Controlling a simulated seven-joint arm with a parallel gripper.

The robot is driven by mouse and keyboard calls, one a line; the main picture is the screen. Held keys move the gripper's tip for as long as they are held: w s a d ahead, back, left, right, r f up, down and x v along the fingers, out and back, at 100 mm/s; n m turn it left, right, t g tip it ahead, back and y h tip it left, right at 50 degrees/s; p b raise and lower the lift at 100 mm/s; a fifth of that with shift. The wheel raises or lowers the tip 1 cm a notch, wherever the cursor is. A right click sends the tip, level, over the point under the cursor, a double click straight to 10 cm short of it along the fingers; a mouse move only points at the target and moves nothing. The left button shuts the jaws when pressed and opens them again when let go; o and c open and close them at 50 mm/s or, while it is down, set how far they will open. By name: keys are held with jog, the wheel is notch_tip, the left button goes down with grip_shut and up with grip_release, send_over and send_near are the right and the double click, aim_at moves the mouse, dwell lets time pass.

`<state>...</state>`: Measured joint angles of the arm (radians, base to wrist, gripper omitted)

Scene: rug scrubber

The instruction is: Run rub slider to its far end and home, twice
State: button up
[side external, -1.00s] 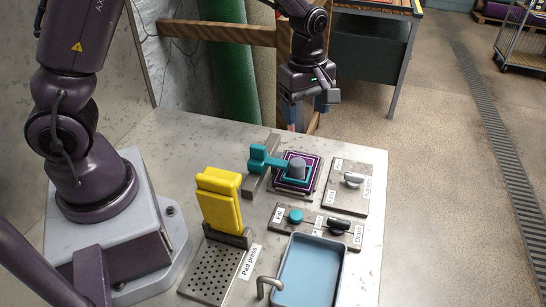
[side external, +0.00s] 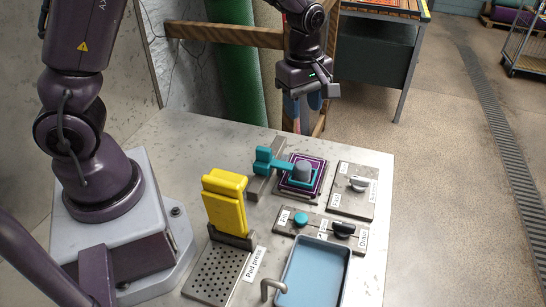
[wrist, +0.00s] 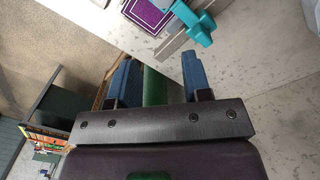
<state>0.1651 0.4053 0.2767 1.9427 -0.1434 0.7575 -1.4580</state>
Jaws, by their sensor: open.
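The rub slider (side external: 264,160) is a teal block on a grey rail, with a teal arm reaching right to a grey knob (side external: 302,170) over a purple patterned rug sample (side external: 317,181). In the wrist view the teal slider (wrist: 197,30) and part of the purple rug (wrist: 146,14) show at the top. My gripper (side external: 303,108) hangs beyond the table's back edge, above and behind the slider and apart from it. Its two blue fingers stand open and empty in the wrist view (wrist: 160,62).
A yellow pad press (side external: 225,200) stands upright in front of the slider. A blue tray (side external: 316,274) with a bent spout (side external: 273,287) is at the front. Knob panels (side external: 320,228) (side external: 353,190) lie right of the slider. A wooden rail (side external: 225,35) runs behind the table.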

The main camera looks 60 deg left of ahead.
aim_at(264, 148)
jog(key=s+a+n, duration=0.5)
jog(key=s+n, duration=0.2)
jog(key=shift+n+g, duration=0.3)
jog(key=shift+n, duration=0.3)
jog(key=f, duration=1.3)
jog(key=shift+w+f, duration=0.2)
